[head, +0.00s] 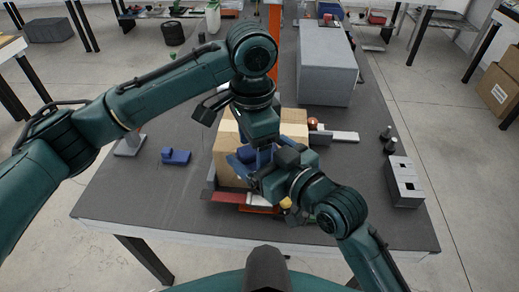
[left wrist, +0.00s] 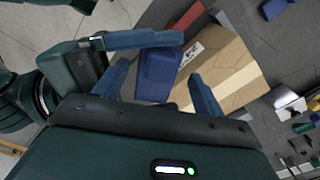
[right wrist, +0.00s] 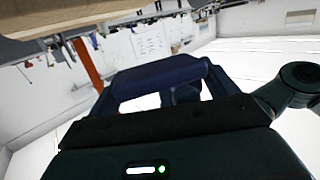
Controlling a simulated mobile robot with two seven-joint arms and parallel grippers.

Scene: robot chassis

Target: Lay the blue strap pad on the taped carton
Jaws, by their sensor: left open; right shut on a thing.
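The taped carton (head: 226,151) stands on the table under my two grippers. In the left wrist view its tan top with a pale tape strip (left wrist: 228,82) is partly covered. A blue strap pad (left wrist: 157,76) is held in my right gripper (right wrist: 160,80), in front of the carton's near side; contact with the carton cannot be told. My left gripper (left wrist: 158,68) is open, its fingers either side of the pad in that view. In the head view both grippers meet at the pad (head: 247,154). A second blue piece (head: 175,156) lies on the table left of the carton.
A large grey box (head: 328,65) stands behind the carton. A grey block with slots (head: 404,182) and small dark items (head: 389,140) are at the right. Red and orange flat parts (head: 240,198) lie by the carton's near side. The table's front left is clear.

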